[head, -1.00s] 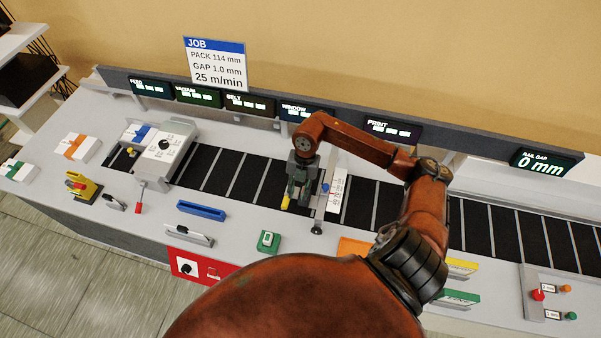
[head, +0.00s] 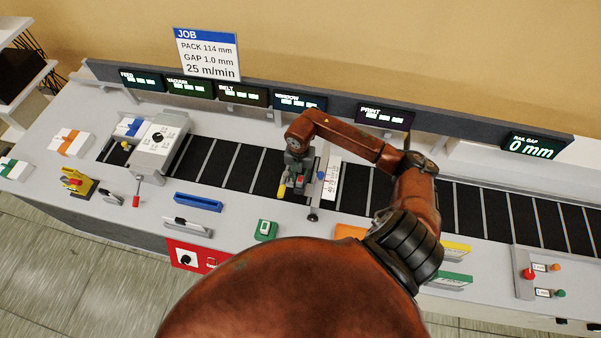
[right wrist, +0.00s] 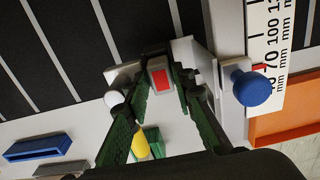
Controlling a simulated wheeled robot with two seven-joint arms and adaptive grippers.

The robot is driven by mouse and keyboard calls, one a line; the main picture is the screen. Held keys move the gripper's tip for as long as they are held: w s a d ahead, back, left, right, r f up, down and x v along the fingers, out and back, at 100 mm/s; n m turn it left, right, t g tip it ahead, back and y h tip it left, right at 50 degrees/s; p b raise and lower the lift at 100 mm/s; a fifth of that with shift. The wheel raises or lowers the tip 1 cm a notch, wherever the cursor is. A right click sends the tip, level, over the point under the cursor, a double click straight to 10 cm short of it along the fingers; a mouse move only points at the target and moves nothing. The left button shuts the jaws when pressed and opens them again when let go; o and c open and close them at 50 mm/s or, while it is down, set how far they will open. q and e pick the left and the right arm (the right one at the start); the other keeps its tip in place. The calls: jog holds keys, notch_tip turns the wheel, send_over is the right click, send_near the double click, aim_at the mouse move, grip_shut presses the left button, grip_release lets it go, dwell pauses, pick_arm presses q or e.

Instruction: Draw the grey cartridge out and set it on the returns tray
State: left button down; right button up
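A small grey block with a red face (right wrist: 160,76), which looks like the grey cartridge, sits between my right fingertips in the right wrist view. Its red face also shows in the head view (head: 300,180). My right gripper (right wrist: 163,82) has one dark green finger on each side of the block. I cannot tell whether the fingers press on it or stand slightly apart. In the head view the right gripper (head: 297,181) is over the near edge of the belt, left of the white scale. I cannot tell which tray is the returns tray. My left gripper is not in view.
A blue knob (right wrist: 252,88) and white millimetre scale (right wrist: 272,40) stand close right of the gripper. A white knob (right wrist: 113,98) and yellow-tipped part (right wrist: 140,145) are close left. An orange tray (right wrist: 285,125) lies right. A green box (head: 266,229) and blue tray (head: 198,202) lie on the counter.

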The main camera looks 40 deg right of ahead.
aim_at(300, 179)
jog(key=shift+c, duration=0.7)
grip_shut()
jog(key=shift+r, duration=0.15)
jog(key=shift+r+p, duration=1.7)
jog(key=shift+r, duration=0.65)
